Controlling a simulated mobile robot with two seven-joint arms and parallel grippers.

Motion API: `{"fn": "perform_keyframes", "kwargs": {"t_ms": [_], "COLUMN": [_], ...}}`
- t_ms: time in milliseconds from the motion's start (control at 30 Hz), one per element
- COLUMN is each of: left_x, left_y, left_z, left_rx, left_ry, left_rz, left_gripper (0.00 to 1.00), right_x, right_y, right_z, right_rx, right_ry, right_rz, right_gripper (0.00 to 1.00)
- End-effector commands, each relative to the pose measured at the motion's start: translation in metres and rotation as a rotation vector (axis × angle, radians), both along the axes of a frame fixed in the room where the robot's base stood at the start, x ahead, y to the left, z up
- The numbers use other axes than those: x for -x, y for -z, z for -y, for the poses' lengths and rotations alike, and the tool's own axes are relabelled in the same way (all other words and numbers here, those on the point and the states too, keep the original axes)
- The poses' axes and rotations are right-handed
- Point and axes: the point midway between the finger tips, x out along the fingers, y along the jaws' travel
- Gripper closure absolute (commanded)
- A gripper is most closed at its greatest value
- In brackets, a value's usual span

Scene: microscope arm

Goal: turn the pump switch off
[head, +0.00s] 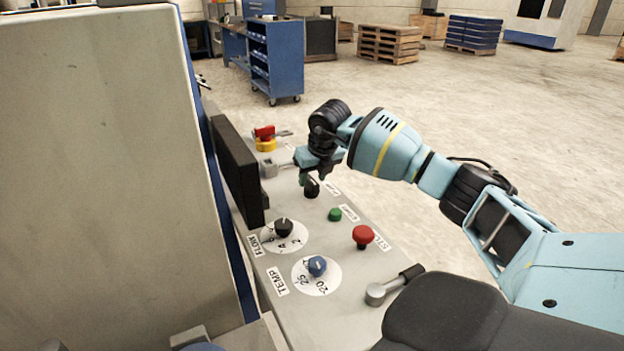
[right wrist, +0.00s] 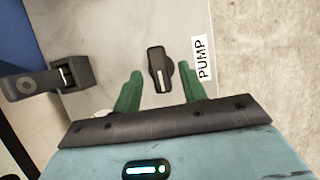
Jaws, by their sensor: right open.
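The pump switch (right wrist: 160,72) is a black rotary knob with a white line, beside a white PUMP label (right wrist: 203,58) in the right wrist view. In the head view the black knob (head: 311,188) shows just below my right gripper (head: 315,178). In the right wrist view my right gripper (right wrist: 157,92) is open, with one green finger on each side of the knob's lower end. I cannot tell whether the fingers touch it. My left gripper is not in view.
The grey panel (head: 345,275) also carries a green button (head: 335,214), a red button (head: 362,236), a FLOW dial (head: 284,228), a blue TEMP dial (head: 317,266), a lever (head: 394,285) and a red-yellow switch (head: 265,137). A tall cabinet (head: 95,170) stands left.

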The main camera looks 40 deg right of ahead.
Motion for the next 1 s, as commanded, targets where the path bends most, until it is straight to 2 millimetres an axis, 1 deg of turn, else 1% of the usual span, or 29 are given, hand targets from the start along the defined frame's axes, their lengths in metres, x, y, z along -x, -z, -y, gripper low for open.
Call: {"fn": "perform_keyframes", "kwargs": {"t_ms": [33, 133, 433, 467, 767, 800, 1000], "left_x": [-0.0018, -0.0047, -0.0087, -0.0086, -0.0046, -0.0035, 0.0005], "left_y": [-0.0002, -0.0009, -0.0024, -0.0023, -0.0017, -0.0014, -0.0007], "left_z": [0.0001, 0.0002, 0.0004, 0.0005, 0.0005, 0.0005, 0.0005], "left_rx": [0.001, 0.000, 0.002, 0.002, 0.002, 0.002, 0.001], "left_ry": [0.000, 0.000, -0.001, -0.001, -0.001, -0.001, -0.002], "left_rz": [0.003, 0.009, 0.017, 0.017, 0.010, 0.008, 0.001], "left_gripper": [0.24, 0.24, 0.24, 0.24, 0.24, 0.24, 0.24], "right_x": [-0.0017, -0.0038, -0.0049, -0.0049, -0.0048, -0.0048, -0.0047], "right_y": [0.0055, 0.0109, 0.0129, 0.0129, 0.0127, 0.0126, 0.0126], "right_z": [0.0000, 0.0013, 0.0016, 0.0015, 0.0015, 0.0015, 0.0017], "right_rx": [-0.001, 0.000, 0.001, 0.001, 0.001, 0.000, 0.000], "right_ry": [0.000, 0.001, 0.000, 0.000, 0.000, 0.000, -0.013], "right_rz": [-0.002, -0.001, 0.000, 0.000, 0.000, 0.000, 0.000], "right_gripper": [0.58, 0.58, 0.58, 0.59, 0.99, 1.00, 1.00]}}
